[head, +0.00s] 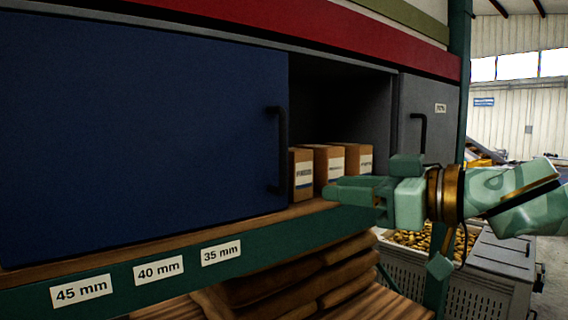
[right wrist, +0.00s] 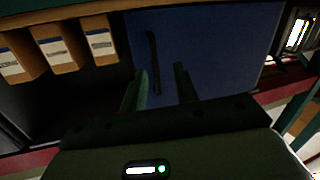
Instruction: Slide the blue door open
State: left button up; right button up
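The blue door (head: 130,130) covers the left of the cabinet front, with an open dark gap to its right. Its black upright bar handle (head: 282,150) is near its right edge. My right gripper (head: 334,191) is in front of the shelf, to the right of the handle in the head view. In the right wrist view its two fingers (right wrist: 161,72) are apart, with nothing clasped. There the blue door (right wrist: 220,45) lies beyond them, and the handle (right wrist: 154,60) shows between the fingers, nearer the left one. I cannot tell its depth. My left gripper is not in view.
Several brown boxes (head: 329,166) stand in the gap right of the door. A grey door (head: 428,115) with its own black handle is further right. A green ledge (head: 110,284) with size labels runs below. Sacks (head: 300,280) and a potato crate (head: 480,285) are lower down.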

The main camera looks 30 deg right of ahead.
jog(key=s+d+r+m+t, duration=0.1)
jog(key=s+r+m, duration=0.1)
jog(key=s+r, duration=0.15)
jog(key=p, duration=0.5)
send_over(283, 183)
jog(key=shift+w+d+r+h, duration=0.2)
jog(key=shift+w+r+h, duration=0.05)
jog(key=shift+r+h, duration=0.1)
jog(key=shift+c, duration=0.3)
